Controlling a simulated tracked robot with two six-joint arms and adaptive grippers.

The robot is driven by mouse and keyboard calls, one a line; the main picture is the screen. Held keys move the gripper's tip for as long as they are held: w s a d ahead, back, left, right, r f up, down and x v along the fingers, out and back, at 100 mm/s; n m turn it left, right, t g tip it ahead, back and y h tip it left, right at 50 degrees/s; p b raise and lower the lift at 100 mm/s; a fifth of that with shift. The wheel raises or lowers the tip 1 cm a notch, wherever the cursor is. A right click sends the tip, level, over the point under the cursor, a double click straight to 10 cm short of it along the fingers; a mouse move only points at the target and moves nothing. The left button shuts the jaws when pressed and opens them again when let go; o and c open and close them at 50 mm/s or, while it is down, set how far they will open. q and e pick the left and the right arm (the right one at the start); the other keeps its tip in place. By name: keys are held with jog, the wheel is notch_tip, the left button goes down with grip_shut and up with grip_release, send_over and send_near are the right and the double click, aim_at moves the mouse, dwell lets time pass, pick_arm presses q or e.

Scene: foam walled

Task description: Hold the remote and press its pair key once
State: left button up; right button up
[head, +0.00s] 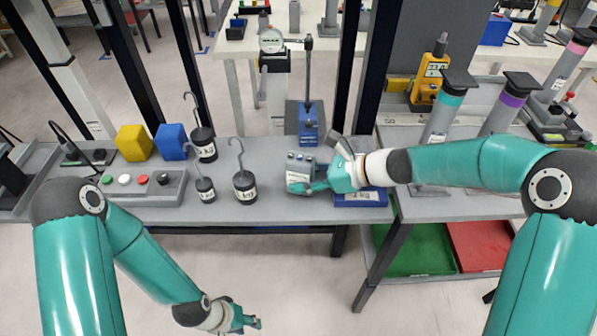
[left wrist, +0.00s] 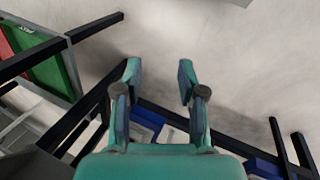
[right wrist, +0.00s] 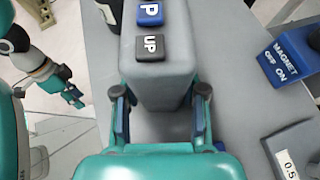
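The remote (head: 301,168) is a grey block with a row of keys on top, at the middle of the bench. In the right wrist view the remote (right wrist: 158,75) shows a dark key marked UP and a blue key marked P, cut off at the top. I cannot see the pair key's full label. My right gripper (head: 316,182) is at the remote, its fingers spread on either side of it. The fingertips are hidden by the remote, and contact is unclear. My left gripper (head: 248,322) is open and empty, low in front of the bench; it also shows in the left wrist view (left wrist: 158,75).
Hooked weights (head: 244,187), a yellow block (head: 134,143), a blue block (head: 171,141) and a button box (head: 144,181) stand left of the remote. A blue magnet stand (head: 308,123) is behind it. Green (head: 415,248) and red (head: 482,246) trays lie below right.

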pick_arm(q)
grip_shut()
dwell(1.3)
